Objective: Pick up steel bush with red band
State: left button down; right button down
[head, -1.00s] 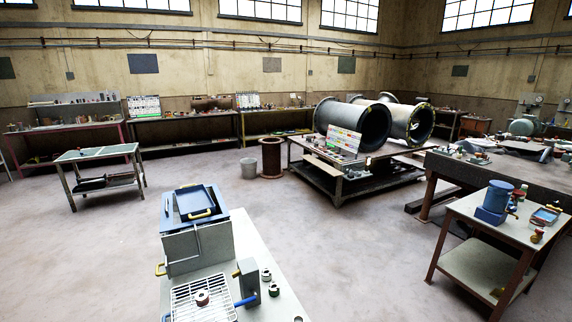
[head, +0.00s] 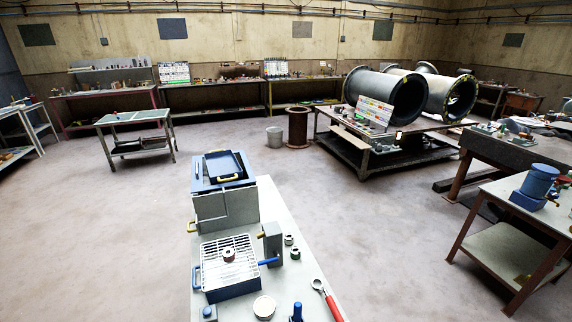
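A small steel bush with a reddish band (head: 229,254) stands on a white wire grid (head: 212,265) over a blue tray, on the near bench (head: 268,216). Two more small bushes stand to its right on the bench top: one (head: 288,240) whose band colour is hard to tell, and one with a greenish band (head: 295,254). Neither of my grippers shows in the head view.
A grey block with a blue handle (head: 272,243) stands right of the grid. A grey box with a blue tray (head: 222,167) on top stands behind it. A red-handled tool (head: 331,305) and a round pale lid (head: 264,307) lie in front. Open floor surrounds the bench.

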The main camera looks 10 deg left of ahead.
aim_at(228, 254)
jog(key=k+j+z, duration=0.2)
jog(key=j, duration=0.3)
jog(key=k+j+z, duration=0.1)
jog(key=j+z, duration=0.15)
jog(key=j, duration=0.25)
jog(key=k+j+z, duration=0.2)
jog(key=j, duration=0.25)
jog(key=k+j+z, duration=0.25)
jog(key=j, duration=0.2)
jog(key=k+j+z, duration=0.2)
jog(key=j, duration=0.15)
